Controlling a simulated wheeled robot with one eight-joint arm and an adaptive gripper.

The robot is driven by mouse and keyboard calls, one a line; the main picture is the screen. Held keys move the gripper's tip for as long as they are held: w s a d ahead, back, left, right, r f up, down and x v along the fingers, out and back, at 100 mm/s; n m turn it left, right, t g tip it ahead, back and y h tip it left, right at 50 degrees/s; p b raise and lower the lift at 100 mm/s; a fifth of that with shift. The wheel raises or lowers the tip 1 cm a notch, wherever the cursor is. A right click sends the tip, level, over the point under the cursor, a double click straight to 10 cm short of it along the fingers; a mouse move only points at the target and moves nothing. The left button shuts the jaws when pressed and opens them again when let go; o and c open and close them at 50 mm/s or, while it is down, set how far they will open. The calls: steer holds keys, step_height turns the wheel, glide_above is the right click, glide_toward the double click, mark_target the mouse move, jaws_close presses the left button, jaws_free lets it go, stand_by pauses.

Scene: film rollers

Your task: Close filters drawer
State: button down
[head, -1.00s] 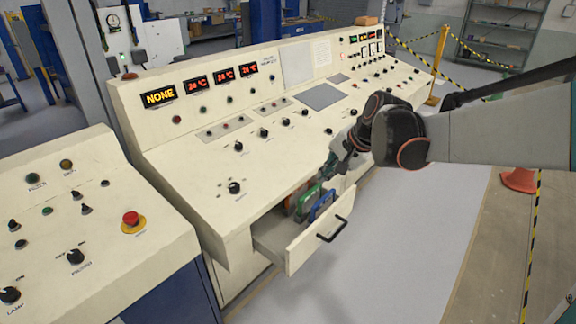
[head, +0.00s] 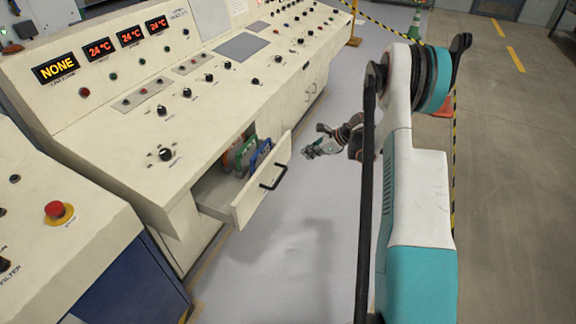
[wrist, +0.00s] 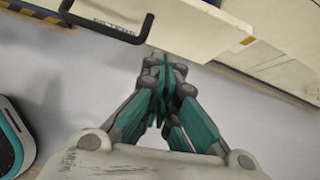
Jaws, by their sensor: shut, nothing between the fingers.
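The filters drawer (head: 250,199) is pulled out from the front of the cream console. It has a black bar handle (head: 273,177) on its front. Coloured filters (head: 260,153), blue, green and reddish, stand upright inside it. My gripper (head: 308,153) is to the right of the drawer, in the open space in front of the console, apart from the handle. In the wrist view my gripper (wrist: 166,75) is shut with nothing between its fingers. The drawer handle (wrist: 110,30) shows there at the upper left, beyond the fingertips.
The cream console (head: 190,110) runs along the left with knobs and displays. A second console with a red button (head: 56,210) stands at lower left. Grey floor (head: 290,250) in front of the drawer is clear. Yellow-black tape and an orange cone lie behind my arm.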

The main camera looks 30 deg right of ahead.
steer(key=w+a+f+m+b, duration=0.1)
steer(key=w+a+f+b, duration=0.3)
steer(key=w+f, duration=0.4)
steer(key=shift+a+f+m+b, duration=0.3)
steer(key=shift+a+f+b, duration=0.15)
steer(key=shift+f, duration=0.9)
steer(key=shift+w+a, duration=0.1)
steer(key=shift+w, duration=0.05)
